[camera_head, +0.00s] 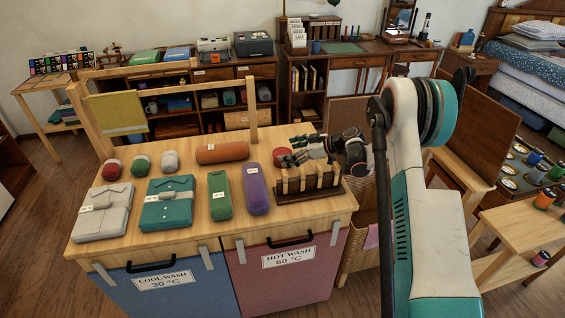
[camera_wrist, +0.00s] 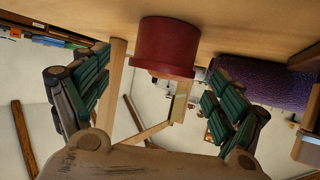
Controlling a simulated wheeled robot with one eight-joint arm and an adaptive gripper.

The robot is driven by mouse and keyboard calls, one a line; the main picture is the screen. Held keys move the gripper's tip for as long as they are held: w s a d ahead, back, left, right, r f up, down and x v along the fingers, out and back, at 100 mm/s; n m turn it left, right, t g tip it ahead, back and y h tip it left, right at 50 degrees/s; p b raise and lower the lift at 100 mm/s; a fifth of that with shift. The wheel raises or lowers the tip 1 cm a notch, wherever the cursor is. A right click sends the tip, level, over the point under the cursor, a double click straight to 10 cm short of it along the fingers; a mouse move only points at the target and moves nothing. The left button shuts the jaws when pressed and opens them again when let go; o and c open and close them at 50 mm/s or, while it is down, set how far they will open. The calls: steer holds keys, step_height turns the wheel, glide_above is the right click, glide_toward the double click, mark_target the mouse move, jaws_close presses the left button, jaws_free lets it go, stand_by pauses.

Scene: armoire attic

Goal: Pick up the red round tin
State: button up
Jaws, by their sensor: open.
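The red round tin (camera_head: 280,156) stands on the wooden table top, towards its right rear, partly hidden by my gripper in the head view. In the wrist view, which looks upside down, the tin (camera_wrist: 165,45) shows upper middle, its base against the table. My gripper (camera_head: 294,150) is low over the table, just right of the tin. In the wrist view my gripper (camera_wrist: 160,78) has its green-padded fingers spread wide, one on each side of the tin, with nothing between them held. Whether either finger touches the tin is not clear.
A purple roll (camera_head: 256,190) lies near the tin, also in the wrist view (camera_wrist: 262,84). A wooden rack (camera_head: 308,182) stands in front of my gripper. An orange roll (camera_head: 222,152), a green roll (camera_head: 220,195) and folded bundles fill the left of the table.

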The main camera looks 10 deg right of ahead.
mark_target(282, 152)
steer(key=b+x, duration=0.1)
steer(key=x, duration=0.2)
steer(key=shift+a+f, duration=0.1)
steer(key=shift+a, duration=0.05)
steer(key=c, duration=1.2)
steer(key=shift+r, duration=0.2)
